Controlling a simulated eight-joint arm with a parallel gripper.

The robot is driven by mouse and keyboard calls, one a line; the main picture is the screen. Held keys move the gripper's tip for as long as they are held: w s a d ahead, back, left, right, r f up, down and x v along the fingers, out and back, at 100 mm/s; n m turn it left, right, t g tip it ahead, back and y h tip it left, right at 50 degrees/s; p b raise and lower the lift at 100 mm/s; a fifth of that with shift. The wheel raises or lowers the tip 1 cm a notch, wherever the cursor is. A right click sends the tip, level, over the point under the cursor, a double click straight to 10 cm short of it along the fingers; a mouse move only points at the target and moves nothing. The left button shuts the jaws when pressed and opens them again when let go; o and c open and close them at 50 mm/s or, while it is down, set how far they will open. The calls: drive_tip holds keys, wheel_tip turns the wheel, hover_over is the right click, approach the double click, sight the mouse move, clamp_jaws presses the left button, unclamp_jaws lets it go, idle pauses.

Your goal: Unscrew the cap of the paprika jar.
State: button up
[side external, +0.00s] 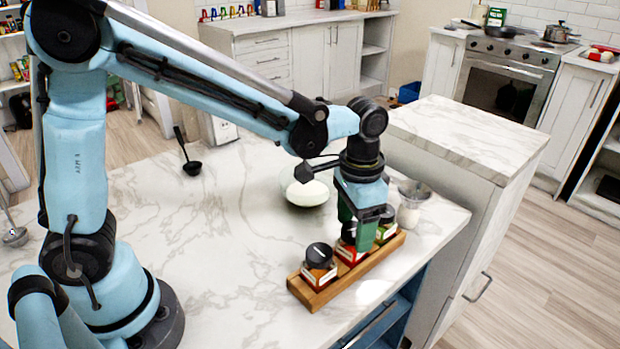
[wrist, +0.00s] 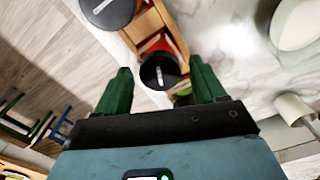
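A wooden rack (side external: 330,283) near the counter's front edge holds a row of black-capped jars. The front one is an orange-brown jar (side external: 318,274), the middle one a red jar (side external: 350,254) and the far one a green-labelled jar (side external: 386,232). No label text is readable, so paprika cannot be confirmed; the red jar looks likeliest. My gripper (side external: 356,236) points down over the red jar. In the wrist view its green fingers (wrist: 161,80) stand open on either side of a black cap (wrist: 160,72), with gaps visible. Red jar glass (wrist: 156,43) shows beside that cap.
A bowl with white contents (side external: 307,193) stands behind the rack. A glass container of white stuff (side external: 409,214) stands close to the rack's far end. A black ladle (side external: 191,167) lies farther back. The marble counter left of the rack is clear.

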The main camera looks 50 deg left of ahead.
drive_tip(key=shift+o, duration=0.5)
